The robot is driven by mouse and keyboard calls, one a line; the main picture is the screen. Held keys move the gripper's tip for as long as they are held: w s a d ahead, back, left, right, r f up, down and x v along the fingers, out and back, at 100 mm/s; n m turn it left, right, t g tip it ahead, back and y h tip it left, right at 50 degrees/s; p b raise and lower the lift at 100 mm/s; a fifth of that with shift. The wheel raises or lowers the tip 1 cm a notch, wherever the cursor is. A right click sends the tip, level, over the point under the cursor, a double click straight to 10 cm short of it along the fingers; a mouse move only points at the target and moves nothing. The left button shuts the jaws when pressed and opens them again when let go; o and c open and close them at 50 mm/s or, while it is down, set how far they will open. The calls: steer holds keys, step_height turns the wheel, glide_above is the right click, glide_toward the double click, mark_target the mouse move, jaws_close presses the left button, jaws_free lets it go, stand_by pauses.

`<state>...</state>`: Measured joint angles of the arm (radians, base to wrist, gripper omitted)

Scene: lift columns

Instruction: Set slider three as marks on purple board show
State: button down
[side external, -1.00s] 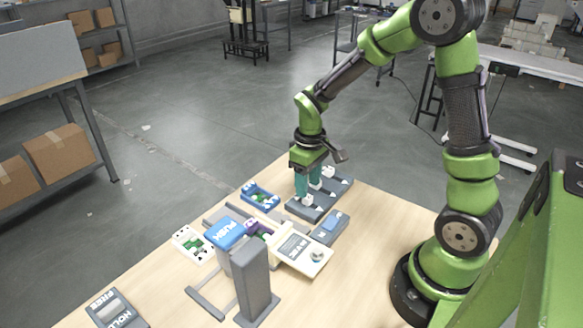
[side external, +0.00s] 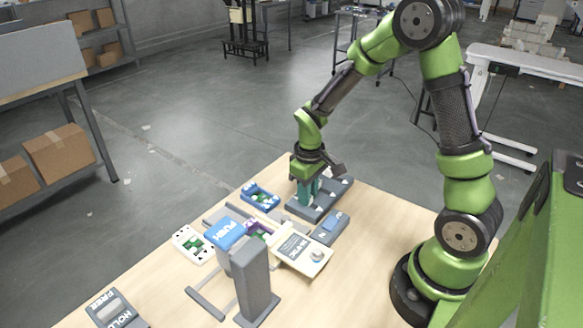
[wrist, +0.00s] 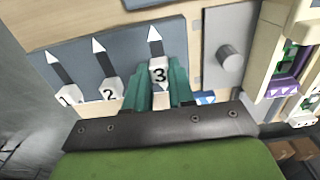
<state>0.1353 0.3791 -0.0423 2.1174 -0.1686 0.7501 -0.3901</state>
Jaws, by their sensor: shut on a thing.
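The grey slider panel (side external: 325,203) lies on the table under my gripper. In the wrist view, its white knobs are numbered 1 (wrist: 68,95), 2 (wrist: 111,86) and 3 (wrist: 159,74), each with a dark slot ending in a white arrow tip. My gripper (wrist: 160,86) has its teal fingers on both sides of knob three and is shut on it. In the side view my gripper (side external: 307,190) hides that knob. A purple-edged tray or board (side external: 259,231) sits behind the blue PUSH block; its marks are not readable. Its purple edge also shows in the wrist view (wrist: 284,89).

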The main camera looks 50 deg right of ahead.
mark_target(314, 207)
steer(key=shift+s, duration=1.1)
steer(key=c, duration=1)
jaws_free()
steer(key=shift+o, duration=0.2)
steer(key=shift+w+r, duration=0.1)
steer(key=shift+r, duration=0.4)
step_height(314, 207, up, 16)
